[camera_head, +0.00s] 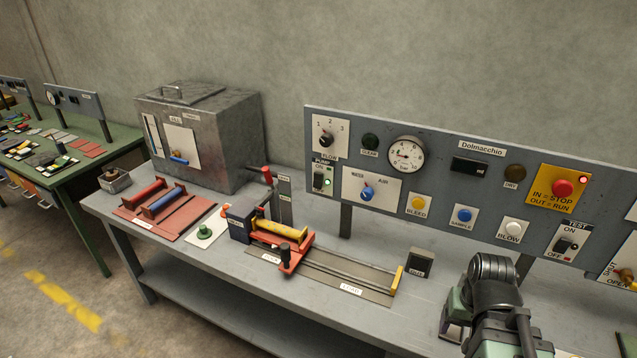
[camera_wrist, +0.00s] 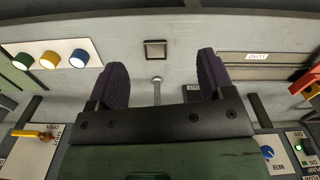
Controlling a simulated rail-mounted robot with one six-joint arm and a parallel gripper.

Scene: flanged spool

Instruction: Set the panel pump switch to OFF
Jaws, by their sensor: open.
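The pump switch (camera_head: 319,182) is at the left end of the grey control panel, on a white plate under the word PUMP. ON is printed above it, and a green lamp (camera_head: 328,183) beside it is lit. The lever's exact position is too small to tell. In the wrist view the green-lit switch plate (camera_wrist: 302,147) shows at the lower right edge. My gripper (camera_wrist: 163,78) is open and empty, its two dark fingers wide apart over the bench, away from the switch. In the head view my arm is at the lower right and its fingertips cannot be made out.
The panel (camera_head: 437,150) also carries a flow knob (camera_head: 325,139), a blue selector (camera_head: 367,193), a gauge (camera_head: 405,155), coloured buttons, a red stop button (camera_head: 563,188) and a test switch (camera_head: 565,244). On the bench (camera_head: 230,265) stand a yellow spool fixture (camera_head: 280,232) and a metal box (camera_head: 205,130).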

